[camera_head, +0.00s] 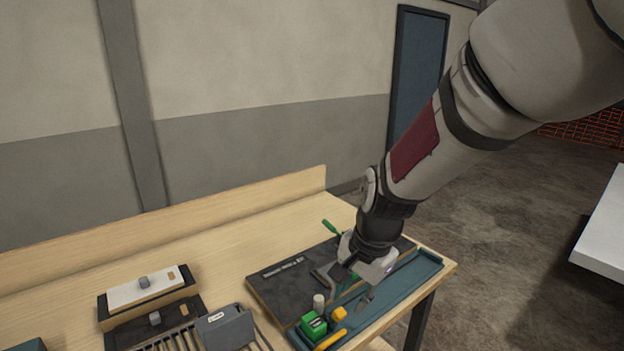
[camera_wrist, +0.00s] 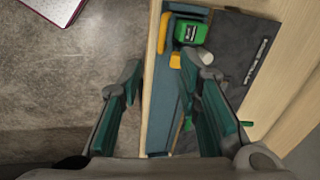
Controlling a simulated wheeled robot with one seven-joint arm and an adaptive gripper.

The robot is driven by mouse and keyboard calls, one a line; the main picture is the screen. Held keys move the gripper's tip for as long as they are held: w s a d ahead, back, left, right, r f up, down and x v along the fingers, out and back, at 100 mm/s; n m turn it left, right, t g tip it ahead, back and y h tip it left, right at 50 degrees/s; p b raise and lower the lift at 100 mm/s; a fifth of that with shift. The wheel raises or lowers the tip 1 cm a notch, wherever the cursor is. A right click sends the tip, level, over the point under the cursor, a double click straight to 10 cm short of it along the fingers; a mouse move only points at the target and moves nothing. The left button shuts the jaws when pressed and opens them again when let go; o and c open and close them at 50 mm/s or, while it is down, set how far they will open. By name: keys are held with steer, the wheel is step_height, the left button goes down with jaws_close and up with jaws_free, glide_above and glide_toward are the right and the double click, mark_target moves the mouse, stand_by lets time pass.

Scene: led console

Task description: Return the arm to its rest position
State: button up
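My gripper (camera_head: 346,286) hangs at the end of my extended arm, over the right part of the wooden table. In the wrist view my gripper (camera_wrist: 162,64) has its two fingers spread apart, with nothing visible held between them. Between and beyond the fingers lie the blue tray edge (camera_wrist: 158,105) and the table's front edge. Whether the fingertips touch anything below is hard to tell.
A dark mat (camera_head: 270,287) and a blue tray (camera_head: 422,270) hold a green block (camera_head: 313,325), a yellow piece (camera_head: 339,313) and a pale cylinder (camera_head: 319,302). A white-topped panel (camera_head: 125,295) and grey box (camera_head: 226,328) stand left. A white table (camera_head: 606,230) is right.

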steer(key=s+d+r+n+t, duration=0.1)
steer(key=s+d+r+n, duration=0.3)
steer(key=s+r, duration=0.3)
steer(key=s+d+r+n+t+h, duration=0.1)
steer(key=s+d+r+n, duration=0.4)
steer(key=s, duration=0.6)
step_height(320, 180, up, 3)
steer(key=shift+s+d+f+t+h+b, duration=0.15)
steer(key=shift+s+d+t+h+b, duration=0.2)
steer(key=shift+d+t, duration=0.45)
steer(key=shift+w+d, duration=0.1)
steer(key=shift+d, duration=0.05)
